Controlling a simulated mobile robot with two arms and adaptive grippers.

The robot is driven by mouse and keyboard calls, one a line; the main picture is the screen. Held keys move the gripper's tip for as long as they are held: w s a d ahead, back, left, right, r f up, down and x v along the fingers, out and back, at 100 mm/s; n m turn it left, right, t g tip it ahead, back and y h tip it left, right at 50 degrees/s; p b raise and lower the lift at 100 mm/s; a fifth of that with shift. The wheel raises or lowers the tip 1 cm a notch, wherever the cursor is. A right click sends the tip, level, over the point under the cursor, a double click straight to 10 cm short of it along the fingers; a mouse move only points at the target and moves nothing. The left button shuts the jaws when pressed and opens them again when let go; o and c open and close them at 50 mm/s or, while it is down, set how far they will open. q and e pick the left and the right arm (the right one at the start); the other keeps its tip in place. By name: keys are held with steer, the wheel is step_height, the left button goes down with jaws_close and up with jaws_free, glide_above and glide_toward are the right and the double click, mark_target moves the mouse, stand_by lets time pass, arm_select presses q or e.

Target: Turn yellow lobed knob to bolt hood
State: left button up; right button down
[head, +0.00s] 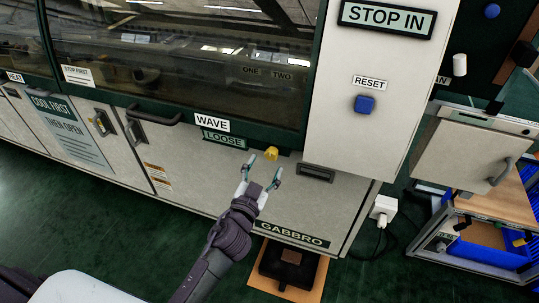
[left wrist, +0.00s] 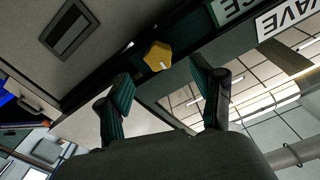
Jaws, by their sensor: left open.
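The yellow lobed knob (head: 271,153) sits on the dark lower rail of the machine's hood, just right of the green LOOSE label (head: 224,140). The hood (head: 180,60) looks down. My right gripper is not in view.
A dark recessed handle (head: 316,173) lies right of the knob. A hood bar handle (head: 153,116) lies to the left. A blue RESET button (head: 364,104) is on the panel above right. A cart (head: 480,235) with blue bins stands at right.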

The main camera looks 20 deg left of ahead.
mark_target(271, 156)
arm_select(q)
steer(key=shift+w+d, duration=0.1)
steer(key=shift+w, duration=1.95)
steer(key=c, duration=1.1)
